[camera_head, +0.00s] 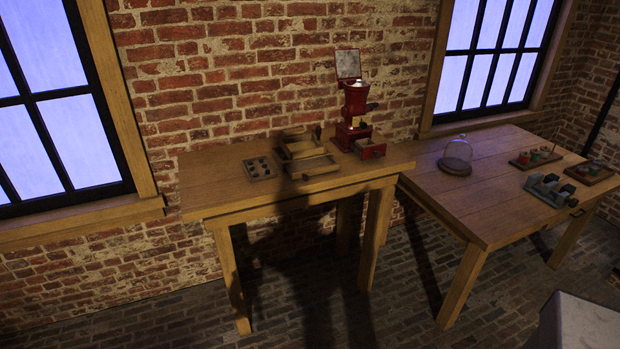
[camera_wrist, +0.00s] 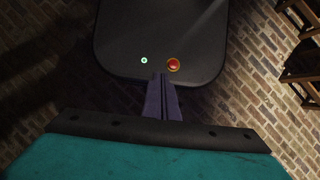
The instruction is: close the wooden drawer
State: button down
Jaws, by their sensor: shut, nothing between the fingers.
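A small wooden chest (camera_head: 298,144) stands on the left wooden table, near the brick wall. Its wooden drawer (camera_head: 313,166) sticks out at the front, open toward the room, and looks empty. My gripper (camera_wrist: 161,78) shows only in the wrist view, with its dark fingers together and nothing between them. It points down over my own dark base, away from the chest. The chest and drawer are not in the wrist view.
A red grinder (camera_head: 355,105) with its lid up and its red drawer (camera_head: 371,151) out stands right of the chest. A holed wooden block (camera_head: 259,168) lies to the left. The right table (camera_head: 480,200) bears a glass dome (camera_head: 457,157) and small racks. The front table strip is clear.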

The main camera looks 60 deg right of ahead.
jog(key=w+d+r+m+t+y, duration=0.1)
jog(key=w+d+r+m+t, duration=0.15)
jog(key=w+d+r, duration=0.4)
jog(key=w+d+r+m+t+y, duration=0.15)
jog(key=w+d+m, duration=0.25)
jog(key=w, duration=0.5)
jog(key=w+d+r+m+t+h+p, duration=0.15)
jog(key=w+d+r+m, duration=0.25)
jog(key=d+r, duration=0.45)
jog(key=w+d+r+m+t, duration=0.3)
jog(key=w+d+r+m, duration=0.15)
jog(key=d, duration=0.65)
jog(key=s+d+r+m+t+h, duration=0.3)
jog(key=d+r+m, duration=0.2)
jog(key=d+r, duration=1.25)
jog(key=s+d+r+m+t+h, duration=0.1)
jog(key=s+d+r+m, duration=0.1)
jog(key=s+d+r, duration=0.2)
jog(key=s+d+r+m+h+p, duration=0.1)
jog(key=s+d+r, duration=0.4)
jog(key=d+r, duration=0.6)
jog(key=shift+s+d+m+t+h, duration=0.3)
jog(key=shift+m+h, duration=0.3)
jog(key=shift+m, duration=0.5)
jog(key=shift+w+d+f, duration=0.1)
jog(key=shift+w+f, duration=0.05)
